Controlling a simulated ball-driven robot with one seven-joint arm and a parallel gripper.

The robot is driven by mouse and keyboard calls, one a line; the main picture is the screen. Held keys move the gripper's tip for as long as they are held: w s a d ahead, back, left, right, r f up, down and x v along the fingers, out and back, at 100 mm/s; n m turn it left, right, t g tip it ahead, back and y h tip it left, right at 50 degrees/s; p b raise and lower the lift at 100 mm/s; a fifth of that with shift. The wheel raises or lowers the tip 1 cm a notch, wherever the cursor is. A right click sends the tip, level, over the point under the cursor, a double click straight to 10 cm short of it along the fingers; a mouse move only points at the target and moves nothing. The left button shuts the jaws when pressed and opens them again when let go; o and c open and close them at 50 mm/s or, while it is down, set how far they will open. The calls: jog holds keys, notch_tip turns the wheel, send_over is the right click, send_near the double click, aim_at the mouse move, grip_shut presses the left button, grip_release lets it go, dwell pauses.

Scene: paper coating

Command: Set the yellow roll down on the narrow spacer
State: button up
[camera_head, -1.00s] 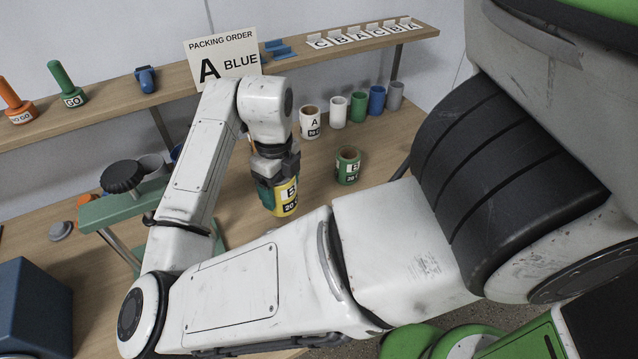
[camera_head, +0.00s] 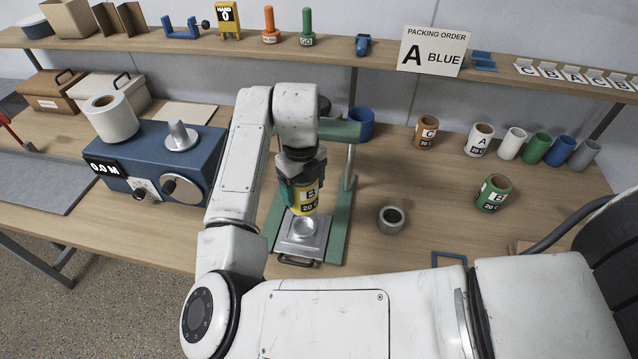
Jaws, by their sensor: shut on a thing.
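My gripper (camera_head: 302,180) is shut on the yellow roll (camera_head: 309,201), which has a black and white label with a "B". The roll hangs upright at the green frame (camera_head: 341,222). Just below it, a pale metal ring (camera_head: 302,229) sits on the grey plate (camera_head: 288,245) between the frame's rails; it looks like the narrow spacer. I cannot tell whether the roll's lower end touches the ring. A second, thicker grey ring (camera_head: 391,226) with a dark hole stands apart on the table to the right.
A green "B" roll (camera_head: 494,194), an orange-brown "C" roll (camera_head: 426,133) and a white "A" roll (camera_head: 479,140) stand to the right. A blue machine (camera_head: 155,155) is left of my arm. The frame's green crossbar stands behind my gripper. Table between the grey ring and rolls is clear.

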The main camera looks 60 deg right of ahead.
jog(key=shift+w+a+f+b, duration=0.1)
jog(key=shift+w+f+b, duration=0.05)
jog(key=shift+f+b, duration=3.5)
jog(key=shift+f+p, duration=0.55)
jog(key=shift+f, duration=0.15)
jog(key=o, duration=1.1)
notch_tip(320, 180, up, 11)
jog(key=shift+f+b, duration=0.1)
jog(key=shift+b, duration=0.65)
